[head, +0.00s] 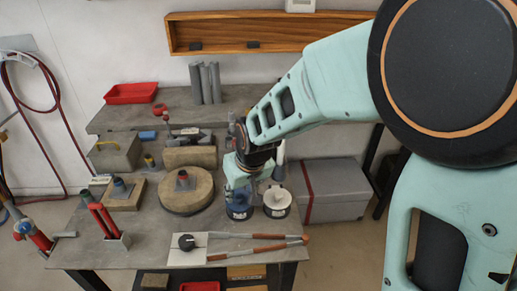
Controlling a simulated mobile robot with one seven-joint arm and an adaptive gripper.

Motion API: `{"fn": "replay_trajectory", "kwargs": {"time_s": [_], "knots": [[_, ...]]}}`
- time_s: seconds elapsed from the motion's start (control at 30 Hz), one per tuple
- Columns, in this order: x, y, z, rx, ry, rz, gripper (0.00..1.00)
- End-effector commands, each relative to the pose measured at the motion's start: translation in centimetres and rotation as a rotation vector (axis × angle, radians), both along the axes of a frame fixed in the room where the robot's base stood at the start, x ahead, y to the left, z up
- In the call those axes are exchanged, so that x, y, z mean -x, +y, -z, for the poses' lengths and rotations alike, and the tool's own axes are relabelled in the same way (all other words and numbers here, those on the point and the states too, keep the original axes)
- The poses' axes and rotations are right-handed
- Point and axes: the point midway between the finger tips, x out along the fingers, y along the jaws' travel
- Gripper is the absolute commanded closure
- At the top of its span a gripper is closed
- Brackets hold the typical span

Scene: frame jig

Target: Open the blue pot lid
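The blue pot (239,212) stands near the right edge of the grey workbench, partly hidden by my gripper. My gripper (239,188) reaches down from the upper right and is right over the top of the blue pot. Its fingers and the lid's top overlap in the picture, so I cannot tell whether they touch the lid or whether they are open or shut. The lid appears to sit on the pot, but most of it is hidden.
A round stone-like disc (187,194) lies to the left. Two red-handled rods (258,248) and a white plate with a black knob (187,250) lie in front. A grey box (338,192) stands beyond the bench's right edge.

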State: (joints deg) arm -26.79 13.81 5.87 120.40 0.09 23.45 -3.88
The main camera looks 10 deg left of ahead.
Motion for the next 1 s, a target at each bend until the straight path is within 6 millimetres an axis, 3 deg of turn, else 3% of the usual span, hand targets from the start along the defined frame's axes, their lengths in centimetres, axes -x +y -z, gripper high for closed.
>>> {"fn": "replay_trajectory", "kwargs": {"time_s": [0.2, 0.53, 0.87, 1.0], "knots": [[-0.5, 0.5, 1.6, -0.001, 0.001, 0.000, 0.65], [-0.6, 0.5, 1.8, -0.001, -0.001, 0.000, 0.65], [-0.6, 0.5, 1.8, -0.001, -0.001, 0.000, 1.00], [-0.6, 0.5, 1.8, -0.001, -0.001, 0.000, 1.00]]}}
